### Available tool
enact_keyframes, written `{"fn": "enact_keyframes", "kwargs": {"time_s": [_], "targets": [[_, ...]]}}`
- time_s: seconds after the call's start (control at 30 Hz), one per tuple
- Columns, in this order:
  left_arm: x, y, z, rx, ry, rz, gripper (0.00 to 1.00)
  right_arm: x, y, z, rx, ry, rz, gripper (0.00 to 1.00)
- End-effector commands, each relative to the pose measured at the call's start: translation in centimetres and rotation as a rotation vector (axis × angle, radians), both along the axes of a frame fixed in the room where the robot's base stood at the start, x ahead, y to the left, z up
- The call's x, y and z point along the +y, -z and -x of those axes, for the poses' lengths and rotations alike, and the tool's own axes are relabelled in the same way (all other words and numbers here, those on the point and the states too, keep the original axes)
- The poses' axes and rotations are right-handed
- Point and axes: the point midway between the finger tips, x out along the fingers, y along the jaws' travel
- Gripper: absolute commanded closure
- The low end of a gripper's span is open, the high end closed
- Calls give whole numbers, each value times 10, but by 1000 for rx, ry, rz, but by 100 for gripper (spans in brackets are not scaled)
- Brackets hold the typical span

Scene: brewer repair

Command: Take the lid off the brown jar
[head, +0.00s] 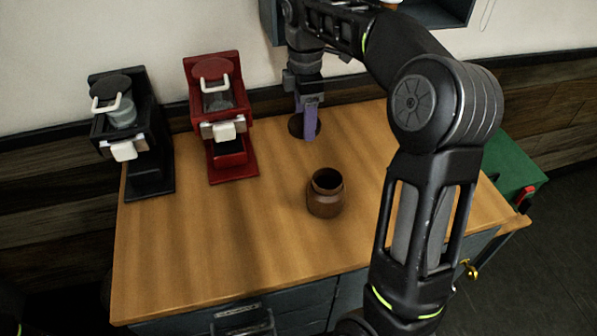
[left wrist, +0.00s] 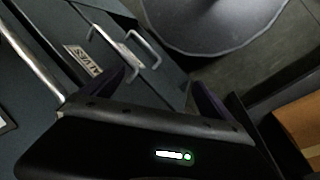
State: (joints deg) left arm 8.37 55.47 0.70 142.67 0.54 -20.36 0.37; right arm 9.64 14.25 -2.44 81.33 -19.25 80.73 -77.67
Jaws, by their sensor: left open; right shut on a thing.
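The brown jar (head: 325,201) stands upright on the wooden counter with its mouth open and uncovered. Its dark round lid (head: 296,127) is behind the jar, near the back of the counter. My right gripper (head: 309,134), with purple fingers, is shut on the lid. The fingers hide part of the lid, and I cannot tell whether it touches the counter. My left gripper (left wrist: 165,92) is open and empty in the left wrist view, away from the jar, with drawer fronts and floor beyond it.
A black coffee brewer (head: 130,150) and a red brewer (head: 222,150) stand on the left of the counter (head: 220,250). A green box (head: 515,170) is at the far right. The counter's front left is clear. My right arm covers its right side.

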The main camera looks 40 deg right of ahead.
Motion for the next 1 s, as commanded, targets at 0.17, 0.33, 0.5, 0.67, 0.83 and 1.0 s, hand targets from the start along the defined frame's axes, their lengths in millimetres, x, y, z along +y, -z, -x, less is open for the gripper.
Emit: {"fn": "enact_keyframes", "kwargs": {"time_s": [0.17,0.33,0.5,0.67,0.83,1.0], "targets": [[-1,20,-2,-6,2,4,2,0,22,0,-2,1,1,82],[-2,37,-4,-13,4,9,2,0,40,0,-2,1,1,82],[-3,50,-6,-20,6,13,2,0,59,1,-1,1,0,82],[-3,50,-6,-21,7,15,2,0,60,1,-1,1,0,82],[-3,49,-6,-21,7,14,2,0,60,0,-1,1,0,82],[-3,49,-6,-21,6,14,2,0,65,1,0,1,0,82]]}}
